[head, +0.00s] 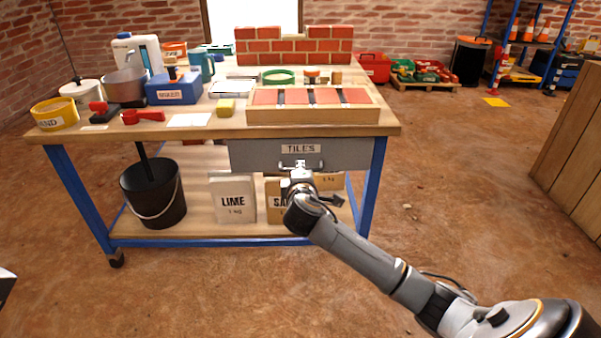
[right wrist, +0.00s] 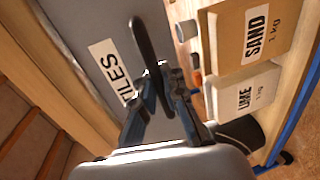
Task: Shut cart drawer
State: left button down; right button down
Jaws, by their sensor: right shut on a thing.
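The grey cart drawer (head: 250,153), labelled TILES, sits under the wooden worktop of the cart (head: 215,132). No inside of the drawer shows, and I cannot tell whether its front stands out from the cart. Its bar handle (head: 314,166) is at the middle of the front. My right gripper (head: 300,170) is at the handle, with its arm coming from the lower right. In the right wrist view, its fingers (right wrist: 152,88) are shut on the dark handle (right wrist: 147,45), beside the drawer front (right wrist: 82,22). My left gripper is not in view.
A tray of tiles (head: 312,116) stands on the worktop above the drawer. A lime bag (head: 232,198) and a sand bag (head: 275,190) stand on the lower shelf, beside a black bucket (head: 153,190).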

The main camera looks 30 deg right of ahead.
jog(key=shift+w+d+r, duration=0.1)
jog(key=shift+w+d, duration=0.05)
jog(key=shift+w, duration=0.05)
jog(key=c, duration=1.7)
grip_release()
jog(key=v, duration=1.2)
